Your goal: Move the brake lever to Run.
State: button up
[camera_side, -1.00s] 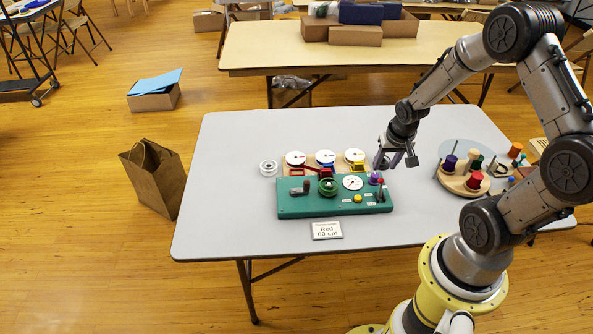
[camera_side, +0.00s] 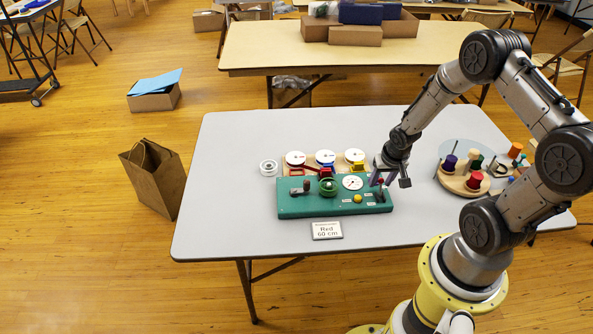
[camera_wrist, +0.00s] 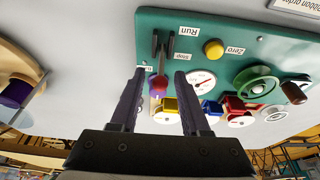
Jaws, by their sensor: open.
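The brake lever (camera_side: 381,187) stands at the right end of the green control panel (camera_side: 300,205) and has a red knob. In the wrist view the lever (camera_wrist: 161,68) rises from a dark bracket beside the labels Run (camera_wrist: 189,31) and Stop (camera_wrist: 183,57). Its knob (camera_wrist: 158,84) appears on the Stop side. My gripper (camera_side: 390,182) is open over that end of the panel. In the wrist view my gripper's fingers (camera_wrist: 159,72) are on either side of the lever, with gaps visible; I cannot tell their exact height against the knob.
The panel also carries a yellow button (camera_wrist: 213,48), a white dial (camera_wrist: 201,80) and a green handwheel (camera_wrist: 256,85). White spools (camera_side: 326,157) stand behind it. A round wooden holder of coloured spools (camera_side: 457,184) is at the right. A sign (camera_side: 326,230) lies in front.

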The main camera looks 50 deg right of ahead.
aim_at(381, 195)
grip_shut()
jog(key=shift+s+a+r, duration=0.25)
jog(key=shift+s+a, duration=0.3)
jog(key=shift+a, duration=0.05)
jog(key=shift+s+a, duration=0.6)
jog(key=shift+s, duration=0.05)
